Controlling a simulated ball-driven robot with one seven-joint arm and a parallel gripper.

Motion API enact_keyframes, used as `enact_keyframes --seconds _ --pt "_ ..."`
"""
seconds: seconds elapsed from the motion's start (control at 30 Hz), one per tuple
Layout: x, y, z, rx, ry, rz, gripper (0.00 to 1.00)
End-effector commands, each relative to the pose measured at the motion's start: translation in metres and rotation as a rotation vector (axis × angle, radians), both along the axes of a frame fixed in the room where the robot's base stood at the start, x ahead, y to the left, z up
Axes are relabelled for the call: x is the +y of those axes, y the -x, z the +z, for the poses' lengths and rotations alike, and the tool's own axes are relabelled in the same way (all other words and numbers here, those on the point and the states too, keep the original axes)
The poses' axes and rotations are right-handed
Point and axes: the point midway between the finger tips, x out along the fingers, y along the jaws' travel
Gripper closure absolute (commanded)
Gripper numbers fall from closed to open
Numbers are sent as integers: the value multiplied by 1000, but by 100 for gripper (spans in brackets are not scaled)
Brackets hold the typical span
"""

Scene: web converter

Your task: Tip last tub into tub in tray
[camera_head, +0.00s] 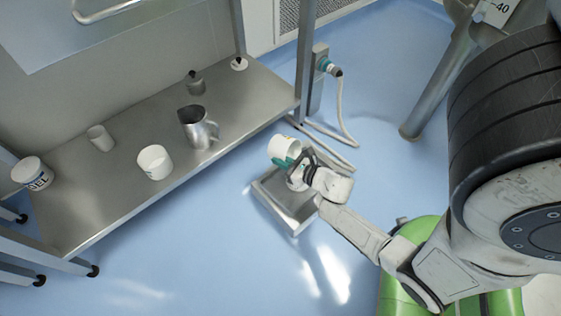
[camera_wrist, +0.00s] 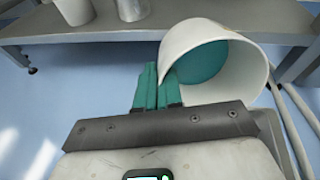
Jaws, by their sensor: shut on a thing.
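My gripper (camera_head: 290,164) is shut on a white tub (camera_head: 283,148), its teal fingers at the tub's wall. In the wrist view the fingers (camera_wrist: 158,88) grip the wall of the tub (camera_wrist: 195,35). The tub is tilted onto its side there, with its mouth towards the right and teal showing inside; I cannot tell whether this is contents or the tub's inside. The metal tray (camera_head: 292,222) is below my gripper in the head view. A small white patch shows under the gripper over the tray; my gripper hides most of it, so I cannot tell if it is a tub.
A steel bench (camera_head: 110,205) at left holds a white tub (camera_head: 155,162), a smaller cup (camera_head: 100,137), a metal jug (camera_head: 196,128), a dark-topped bottle (camera_head: 196,82) and a labelled tub (camera_head: 32,173). A pale hose (camera_head: 347,110) runs behind the tray. Blue floor is clear in front.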

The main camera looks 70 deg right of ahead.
Motion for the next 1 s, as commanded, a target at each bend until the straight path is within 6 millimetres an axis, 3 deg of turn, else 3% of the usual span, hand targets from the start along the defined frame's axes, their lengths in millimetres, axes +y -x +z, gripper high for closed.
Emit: enact_keyframes --seconds 1.0 --pt "1 6 3 -139 41 -3 100"
